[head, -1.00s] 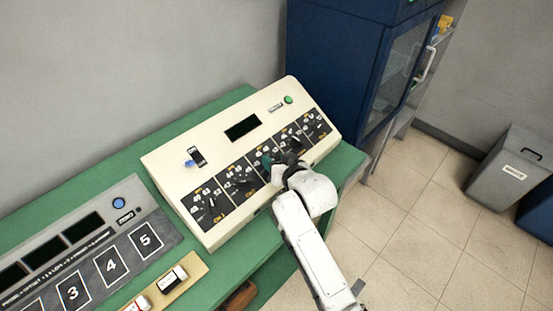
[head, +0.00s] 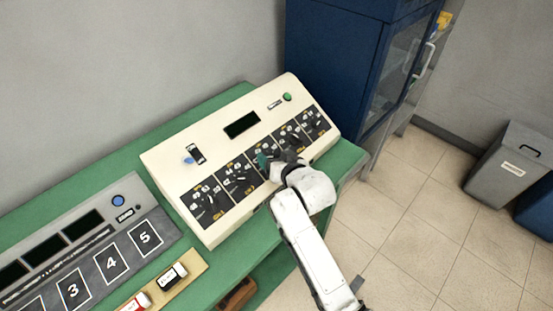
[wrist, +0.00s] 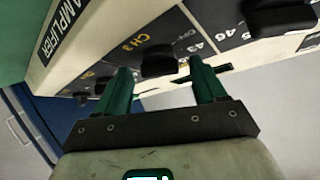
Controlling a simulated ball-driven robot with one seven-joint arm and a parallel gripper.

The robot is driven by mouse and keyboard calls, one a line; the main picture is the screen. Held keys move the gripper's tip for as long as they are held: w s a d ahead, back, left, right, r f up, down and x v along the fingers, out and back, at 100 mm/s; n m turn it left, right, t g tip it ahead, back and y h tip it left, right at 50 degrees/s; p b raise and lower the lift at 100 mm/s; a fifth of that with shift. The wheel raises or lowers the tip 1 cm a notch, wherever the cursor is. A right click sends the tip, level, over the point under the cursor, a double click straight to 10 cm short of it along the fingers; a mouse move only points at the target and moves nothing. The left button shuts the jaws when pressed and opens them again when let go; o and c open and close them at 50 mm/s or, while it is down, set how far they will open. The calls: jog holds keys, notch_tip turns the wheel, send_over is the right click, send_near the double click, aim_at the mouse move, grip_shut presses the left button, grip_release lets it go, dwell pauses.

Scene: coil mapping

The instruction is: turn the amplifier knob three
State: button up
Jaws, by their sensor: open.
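The cream amplifier (head: 215,142) stands on the green table with a row of dark knob panels along its sloped front. In the wrist view the black knob of channel 3 (wrist: 157,62) sits beside the yellow "CH 3" label. My gripper (wrist: 160,80) is open, with its two green fingers on either side of that knob; I cannot tell whether they touch it. In the head view my gripper (head: 270,160) is at the middle panel, and my white wrist hides most of that panel and its knob.
Other knobs lie close on both sides, such as the channel 1 knob (head: 209,200) and a neighbouring knob (wrist: 280,18). A grey console (head: 85,240) with numbered squares is at left on the green table (head: 225,262). A blue cabinet (head: 335,65) stands behind at right.

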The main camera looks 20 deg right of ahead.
jog(key=shift+s, duration=0.1)
jog(key=b+v, duration=0.1)
jog(key=v, duration=0.9)
jog(key=shift+s+r, duration=0.15)
jog(key=shift+s, duration=0.1)
jog(key=s+d+f+g+b, duration=0.1)
jog(key=s+f+g, duration=0.3)
jog(key=s, duration=0.6)
jog(key=s+d+f+n+g+b, duration=0.1)
jog(key=s+d+f+g, duration=0.2)
jog(key=s+f, duration=0.3)
jog(key=s+d+f+g+h+b, duration=0.1)
jog(key=s+d+f+g, duration=0.2)
jog(key=s, duration=1.2)
notch_tip(320, 180, down, 3)
jog(key=shift+s+f+n+g, duration=0.1)
jog(key=shift+s+n+g, duration=0.2)
jog(key=shift+g, duration=0.7)
